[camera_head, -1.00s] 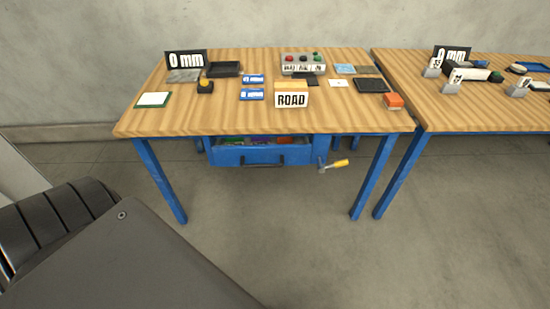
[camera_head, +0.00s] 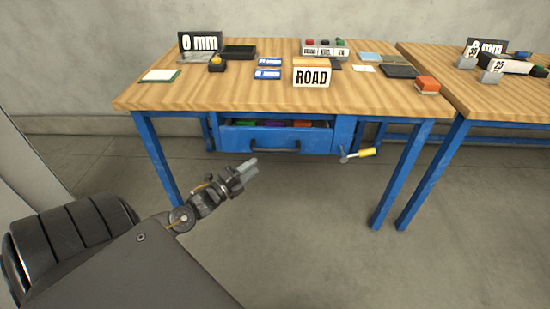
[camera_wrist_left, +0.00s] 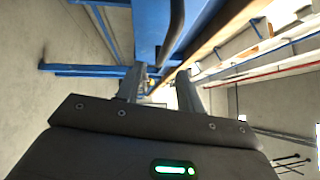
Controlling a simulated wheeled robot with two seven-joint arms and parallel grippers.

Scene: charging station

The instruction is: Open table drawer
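The blue table drawer (camera_head: 265,140) hangs under the wooden table top (camera_head: 180,98). It stands partly open, with green, purple and orange things showing inside. Its dark bar handle (camera_head: 270,149) is on the front face. My left gripper (camera_head: 252,169) is below and in front of the drawer, apart from the handle. In the left wrist view my left gripper (camera_wrist_left: 160,75) has its fingers spread with nothing held between them. The handle (camera_wrist_left: 174,28) and blue drawer front (camera_wrist_left: 149,28) show beyond the fingertips there. My right gripper is not in view.
A yellow-handled tool (camera_head: 362,154) sticks out right of the drawer. Blue table legs (camera_head: 158,160) stand at both sides. A second table (camera_head: 500,98) is close on the right. The floor in front is clear.

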